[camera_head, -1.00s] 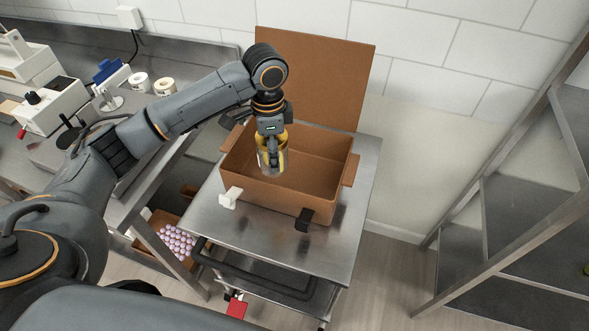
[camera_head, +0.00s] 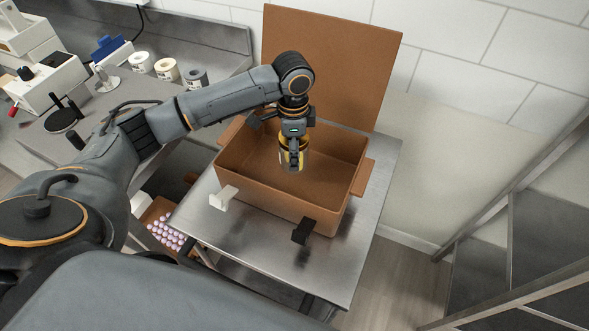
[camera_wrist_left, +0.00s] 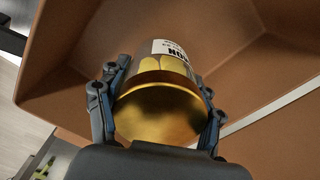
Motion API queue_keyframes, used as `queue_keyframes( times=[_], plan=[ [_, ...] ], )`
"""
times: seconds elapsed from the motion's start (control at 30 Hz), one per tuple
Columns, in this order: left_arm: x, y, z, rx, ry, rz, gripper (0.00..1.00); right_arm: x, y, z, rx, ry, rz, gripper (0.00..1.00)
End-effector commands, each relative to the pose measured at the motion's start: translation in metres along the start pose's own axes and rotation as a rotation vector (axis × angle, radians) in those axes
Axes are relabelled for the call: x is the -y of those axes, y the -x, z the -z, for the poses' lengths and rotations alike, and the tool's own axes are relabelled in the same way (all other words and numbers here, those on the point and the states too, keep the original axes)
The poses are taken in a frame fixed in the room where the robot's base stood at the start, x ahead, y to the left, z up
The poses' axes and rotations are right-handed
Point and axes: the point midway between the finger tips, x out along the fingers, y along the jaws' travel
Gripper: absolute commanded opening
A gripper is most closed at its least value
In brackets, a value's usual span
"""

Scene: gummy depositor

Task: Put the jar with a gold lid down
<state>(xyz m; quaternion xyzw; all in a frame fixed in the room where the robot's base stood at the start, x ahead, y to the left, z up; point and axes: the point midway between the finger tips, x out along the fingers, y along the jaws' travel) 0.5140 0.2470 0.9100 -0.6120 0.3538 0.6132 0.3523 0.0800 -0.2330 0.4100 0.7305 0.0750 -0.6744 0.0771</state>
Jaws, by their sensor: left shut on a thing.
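The jar with a gold lid (camera_head: 303,158) is upright in my left gripper (camera_head: 293,160), over the inside of an open brown box (camera_head: 270,196). In the left wrist view the gold lid (camera_wrist_left: 160,110) faces the camera, and a white label with dark letters shows on the jar's side. The fingers of my left gripper (camera_wrist_left: 160,105) are closed on both sides of the lid. The jar's bottom end is partly hidden, and I cannot tell whether it touches the box floor. My right gripper is not in view.
The box stands on a steel table (camera_head: 320,262) with its brown lid (camera_head: 335,62) raised at the back.

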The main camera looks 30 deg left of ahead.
Motion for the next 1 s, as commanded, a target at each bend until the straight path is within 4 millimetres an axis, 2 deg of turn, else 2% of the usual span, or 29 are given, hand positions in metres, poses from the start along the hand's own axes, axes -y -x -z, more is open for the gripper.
queue_keyframes(
  times=[0.47,0.87,0.9,1.0],
  plan=[
    [0.000,-0.062,0.000,0.000,0.001,0.000,0.29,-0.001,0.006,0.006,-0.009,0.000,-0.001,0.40],
    [0.000,-0.068,0.000,0.000,0.000,0.002,0.29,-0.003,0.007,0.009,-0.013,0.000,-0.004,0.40],
    [0.000,-0.068,0.000,0.000,0.000,0.002,0.71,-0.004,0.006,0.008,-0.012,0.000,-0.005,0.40],
    [0.000,-0.068,0.000,0.000,0.000,0.002,0.90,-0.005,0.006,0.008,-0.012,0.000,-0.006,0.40]
  ],
)
